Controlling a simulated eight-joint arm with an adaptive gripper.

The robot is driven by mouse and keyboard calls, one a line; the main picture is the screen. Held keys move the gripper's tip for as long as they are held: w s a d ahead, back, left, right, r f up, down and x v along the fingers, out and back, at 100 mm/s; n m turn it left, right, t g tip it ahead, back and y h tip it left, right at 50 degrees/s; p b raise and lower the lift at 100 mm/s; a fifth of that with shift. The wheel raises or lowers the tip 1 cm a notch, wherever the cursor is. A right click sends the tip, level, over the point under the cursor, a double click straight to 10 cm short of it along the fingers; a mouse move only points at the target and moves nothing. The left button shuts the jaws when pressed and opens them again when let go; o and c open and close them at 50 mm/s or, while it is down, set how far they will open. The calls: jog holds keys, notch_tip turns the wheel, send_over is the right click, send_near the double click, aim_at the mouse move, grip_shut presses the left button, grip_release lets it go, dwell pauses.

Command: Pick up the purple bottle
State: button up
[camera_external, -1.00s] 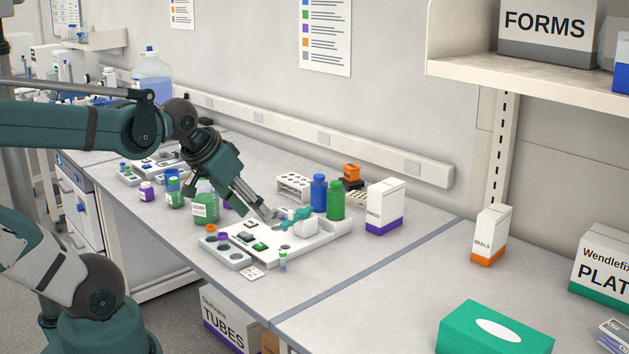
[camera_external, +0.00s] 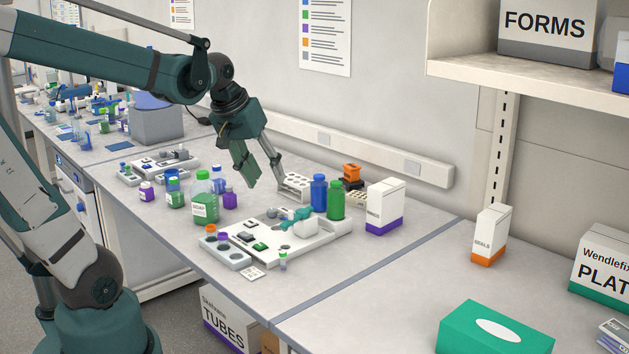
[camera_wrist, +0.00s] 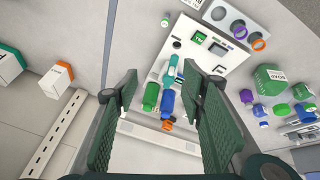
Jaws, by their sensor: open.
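A small purple bottle (camera_external: 230,201) stands on the bench just right of the green soap bottle (camera_external: 205,206). Another small purple-and-white bottle (camera_external: 147,192) stands farther left. In the wrist view a purple bottle (camera_wrist: 246,96) shows at the right, beside the green soap bottle (camera_wrist: 269,80). My gripper (camera_external: 266,182) is open and empty, raised above the bench near the white tube rack, to the right of the purple bottle. In the wrist view my gripper's fingers (camera_wrist: 161,92) are spread wide, with the blue and green bottles visible between them.
A white tray (camera_external: 335,232) with a teal tool lies in front of the rack (camera_external: 294,187). A blue bottle (camera_external: 319,194), a green bottle (camera_external: 336,200) and a white box (camera_external: 385,206) stand at its back right. Other bottles crowd left of the soap bottle.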

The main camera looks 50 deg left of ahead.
jog(key=w+a+n+g+p, duration=0.2)
jog(key=w+a+n, duration=0.3)
jog(key=w+a, duration=0.45)
jog(key=n+g+h+p, duration=0.2)
jog(key=n+h+p, duration=0.3)
jog(key=n, duration=0.6)
send_near(231, 194)
jog(key=f, duration=0.1)
jog(key=d+f+p, duration=0.1)
jog(key=shift+w+d+f+y, duration=0.1)
jog(key=shift+w+f+y, duration=0.15)
jog(key=shift+w+y, duration=0.1)
jog(key=shift+a+f, duration=0.25)
jog(key=shift+a, duration=0.05)
jog(key=shift+x, duration=1.25)
jog(key=shift+d+f, duration=0.1)
jog(key=shift+p+x, duration=0.5)
jog(key=shift+x, duration=2.05)
